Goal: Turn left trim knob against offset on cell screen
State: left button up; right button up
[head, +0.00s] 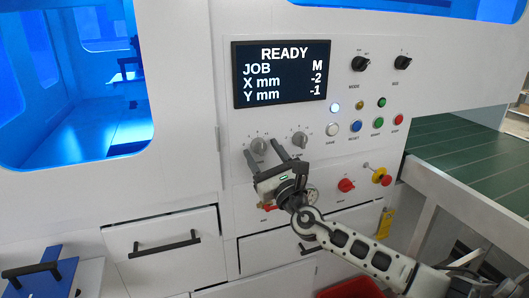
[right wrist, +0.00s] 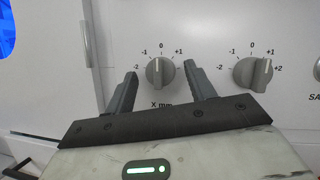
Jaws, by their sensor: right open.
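The cell screen (head: 281,73) reads READY, JOB M, X mm -2 and Y mm -1. The left trim knob (head: 258,146) is grey and labelled X mm in the right wrist view (right wrist: 160,72); its pointer mark is near 0. The right trim knob (head: 299,139) is also grey; in the right wrist view (right wrist: 251,74) its mark points near +1. My right gripper (head: 263,152) is open in front of the panel. In the wrist view its fingers stand left and right of the left knob, with gaps visible on both sides. My left gripper is not in view.
Push buttons (head: 356,126) and black selector knobs (head: 360,63) are right of the screen. Red knobs (head: 346,185) sit lower on the panel. Drawers with black handles (head: 165,243) are below. A green conveyor (head: 460,150) is at right, a blue-lit window (head: 80,90) at left.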

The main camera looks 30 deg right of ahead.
jog(key=c, duration=0.8)
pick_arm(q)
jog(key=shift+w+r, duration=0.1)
pick_arm(e)
jog(key=shift+c, duration=0.9)
